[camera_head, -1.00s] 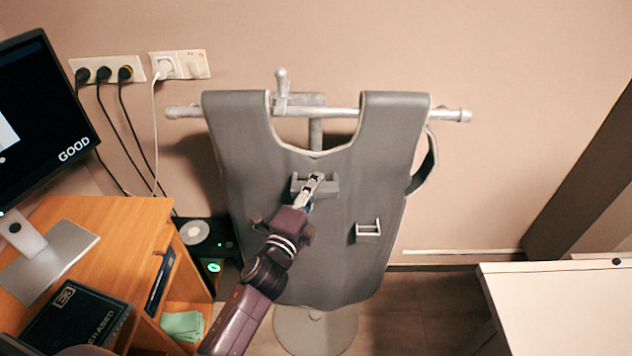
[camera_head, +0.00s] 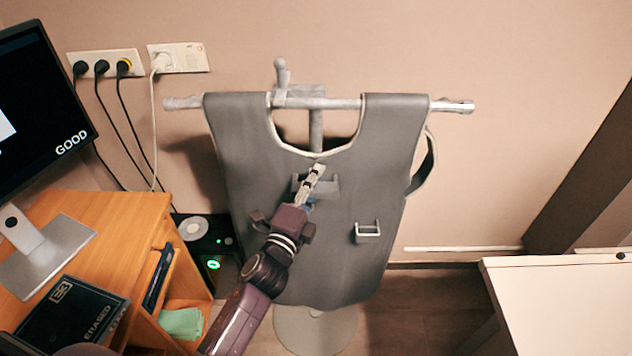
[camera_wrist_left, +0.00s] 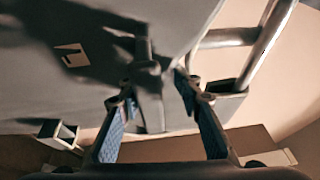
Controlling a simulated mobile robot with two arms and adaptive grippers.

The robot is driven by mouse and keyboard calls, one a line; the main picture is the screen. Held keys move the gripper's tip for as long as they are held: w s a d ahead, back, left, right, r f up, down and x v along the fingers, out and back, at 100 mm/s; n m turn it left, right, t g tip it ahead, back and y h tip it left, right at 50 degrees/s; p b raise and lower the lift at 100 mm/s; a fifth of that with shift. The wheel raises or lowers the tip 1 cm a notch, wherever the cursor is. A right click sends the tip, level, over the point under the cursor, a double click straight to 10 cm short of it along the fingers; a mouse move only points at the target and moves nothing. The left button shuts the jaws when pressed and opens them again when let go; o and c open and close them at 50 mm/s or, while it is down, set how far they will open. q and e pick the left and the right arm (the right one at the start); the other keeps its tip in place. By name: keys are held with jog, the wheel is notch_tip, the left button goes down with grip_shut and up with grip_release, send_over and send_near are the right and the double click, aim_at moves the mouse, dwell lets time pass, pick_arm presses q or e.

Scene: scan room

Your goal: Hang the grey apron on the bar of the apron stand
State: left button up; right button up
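The grey apron (camera_head: 300,240) hangs upright at the stand, with its two shoulder parts at the bar's height and covering parts of the bar. The apron stand's bar (camera_head: 335,103) shows in the neck opening and sticks out at both sides. My left gripper (camera_head: 317,172) is in front of the apron's upper middle, at a small grey bracket (camera_head: 299,185). In the left wrist view the left gripper's (camera_wrist_left: 157,88) blue-padded fingers are apart, with a dark bar-like part between them; contact cannot be told. My right gripper is not in view.
A wooden desk (camera_head: 110,225) with a monitor (camera_head: 40,100) and black box (camera_head: 75,310) stands at left. A white table (camera_head: 560,300) is at right. Cables hang from wall sockets (camera_head: 105,65). A second small bracket (camera_head: 367,232) sits on the apron's lower right.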

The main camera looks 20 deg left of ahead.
pick_arm(q)
jog(key=shift+f, duration=0.5)
jog(key=s+a, duration=0.1)
jog(key=s, duration=1.1)
jog(key=s+f+n+g, duration=0.3)
jog(key=s+f, duration=0.1)
jog(key=f, duration=0.8)
jog(key=s+f+n+g, duration=0.3)
jog(key=f, duration=1)
jog(key=s+f+n+g, duration=0.3)
jog(key=s+f, duration=0.1)
jog(key=f, duration=0.8)
jog(key=s+a+f+n+g, duration=0.1)
jog(key=s+f+n+g, duration=0.1)
jog(key=s+f, duration=0.4)
jog(key=s+a+f+n+g+y, duration=0.1)
jog(key=s+f, duration=0.6)
jog(key=s, duration=0.8)
jog(key=s+a+f+n+g, duration=0.2)
jog(key=s+f+n+g, duration=0.3)
jog(key=s, duration=0.5)
notch_tip(320, 180, down, 2)
jog(key=shift+s+a+f+g+y, duration=0.2)
jog(key=shift+s+a+g+y, duration=0.1)
jog(key=shift+g, duration=0.1)
jog(key=shift+w, duration=0.15)
jog(key=shift+c, duration=0.4)
